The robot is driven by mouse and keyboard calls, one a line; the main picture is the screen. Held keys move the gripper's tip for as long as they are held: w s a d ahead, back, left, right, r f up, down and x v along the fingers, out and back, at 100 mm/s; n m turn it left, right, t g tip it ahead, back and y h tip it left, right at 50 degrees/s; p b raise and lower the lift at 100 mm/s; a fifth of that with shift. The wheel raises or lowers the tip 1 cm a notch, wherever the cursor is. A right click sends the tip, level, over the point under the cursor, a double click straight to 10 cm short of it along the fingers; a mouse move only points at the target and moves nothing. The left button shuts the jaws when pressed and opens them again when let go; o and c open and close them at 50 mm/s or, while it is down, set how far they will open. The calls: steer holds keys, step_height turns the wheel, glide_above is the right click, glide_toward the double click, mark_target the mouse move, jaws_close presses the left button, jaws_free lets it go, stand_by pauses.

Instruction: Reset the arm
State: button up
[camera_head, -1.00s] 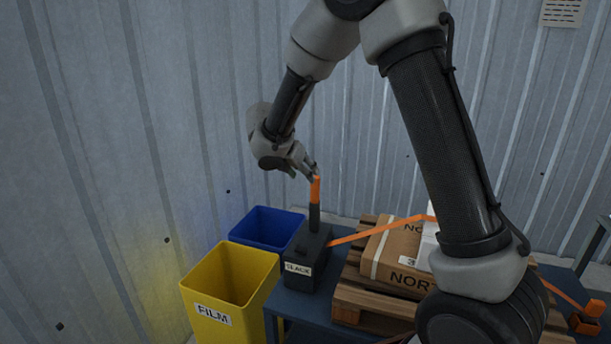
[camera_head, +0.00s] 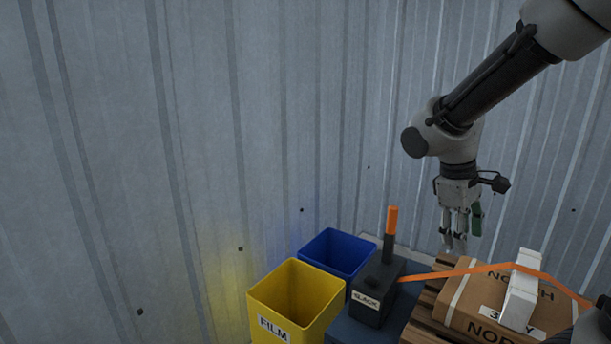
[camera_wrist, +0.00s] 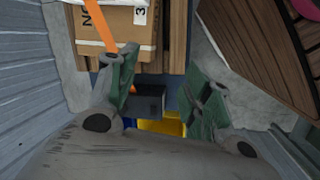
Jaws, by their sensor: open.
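My gripper (camera_head: 457,240) hangs fingers down in the head view, open and empty, above and behind the pallet and apart from everything. Its two green-padded fingers also show spread in the wrist view (camera_wrist: 160,85). A black device labelled SLACK (camera_head: 375,293) stands on the dark table with its orange-tipped lever (camera_head: 391,220) upright. An orange strap (camera_head: 460,271) runs from the device across a strapped cardboard box (camera_head: 470,303) marked NORTH. The box also shows in the wrist view (camera_wrist: 115,28).
A yellow bin (camera_head: 297,300) labelled FILM and a blue bin (camera_head: 338,252) stand left of the device. The box lies on a wooden pallet (camera_head: 418,316). A corrugated metal wall (camera_head: 200,130) closes the back. The space above the bins is clear.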

steer(key=s+d+r+m+t+y, duration=0.1)
steer(key=s+d+r+m+t, duration=0.1)
steer(key=s, duration=0.4)
steer(key=s+d+r+m+t+y, duration=0.1)
steer(key=s+r+m+t+y, duration=0.1)
steer(key=s+r+m, duration=0.3)
steer(key=shift+s+d+r, duration=0.35)
steer(key=shift+s, duration=0.85)
steer(key=shift+w, duration=0.1)
